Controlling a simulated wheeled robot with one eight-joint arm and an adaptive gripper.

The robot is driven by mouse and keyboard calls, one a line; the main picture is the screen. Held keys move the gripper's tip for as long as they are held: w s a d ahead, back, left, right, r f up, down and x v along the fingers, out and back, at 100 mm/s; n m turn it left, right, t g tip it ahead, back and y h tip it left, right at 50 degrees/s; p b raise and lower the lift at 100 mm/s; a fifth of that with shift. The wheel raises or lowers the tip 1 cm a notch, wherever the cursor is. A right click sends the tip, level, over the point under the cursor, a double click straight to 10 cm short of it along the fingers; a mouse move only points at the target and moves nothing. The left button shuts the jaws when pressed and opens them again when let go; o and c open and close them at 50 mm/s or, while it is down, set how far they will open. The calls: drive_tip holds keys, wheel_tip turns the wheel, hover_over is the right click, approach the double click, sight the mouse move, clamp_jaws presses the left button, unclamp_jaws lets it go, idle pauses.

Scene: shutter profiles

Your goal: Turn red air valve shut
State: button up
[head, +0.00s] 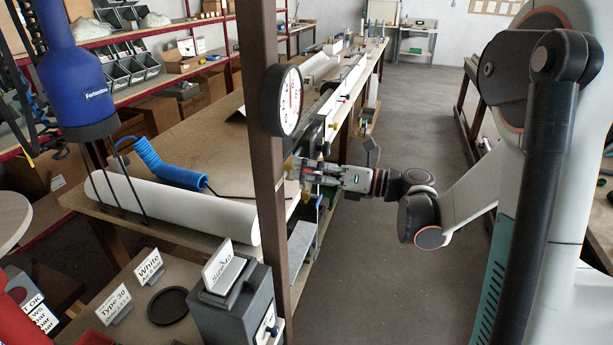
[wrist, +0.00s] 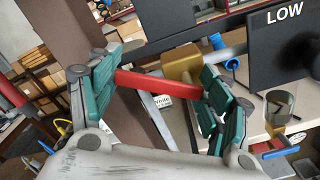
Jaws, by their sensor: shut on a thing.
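The red valve handle (wrist: 150,84) is a flat red lever in the wrist view, running from the left jaw toward the right jaw. It joins a brass valve body (wrist: 183,66) just beyond my gripper. My gripper (wrist: 165,90) has teal pads on both sides of the lever and is shut on it. In the head view my gripper (head: 305,171) reaches left to the brown post, where a bit of brass (head: 289,164) shows. The lever is hard to make out there, partly hidden by my gripper.
A round gauge (head: 288,100) sits on the brown post (head: 260,190) above my gripper. A black panel marked LOW (wrist: 283,50) stands at right in the wrist view. A workbench (head: 200,130) with a blue coiled hose (head: 165,165) lies behind the post. The grey floor (head: 420,120) is open.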

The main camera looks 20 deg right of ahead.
drive_tip(key=m, duration=0.3)
drive_tip(key=shift+w+d+r+m, duration=0.25)
drive_tip(key=shift+w+r+m, duration=0.05)
drive_tip(key=shift+w+r, duration=0.05)
drive_tip(key=shift+w+d+r+m+b, duration=0.1)
drive_tip(key=shift+w+m+b, duration=0.1)
drive_tip(key=shift+m, duration=0.55)
drive_tip(key=shift+w+d+r+m+b, duration=0.1)
drive_tip(key=shift+m+b, duration=0.05)
drive_tip(key=shift+m, duration=0.55)
drive_tip(key=shift+w+d+r+m+b, duration=0.1)
drive_tip(key=shift+w+m+b, duration=0.1)
drive_tip(key=shift+m, duration=0.55)
drive_tip(key=o, duration=1.5)
drive_tip(key=shift+d, duration=0.1)
drive_tip(key=v, duration=1.2)
drive_tip(key=shift+f, duration=0.1)
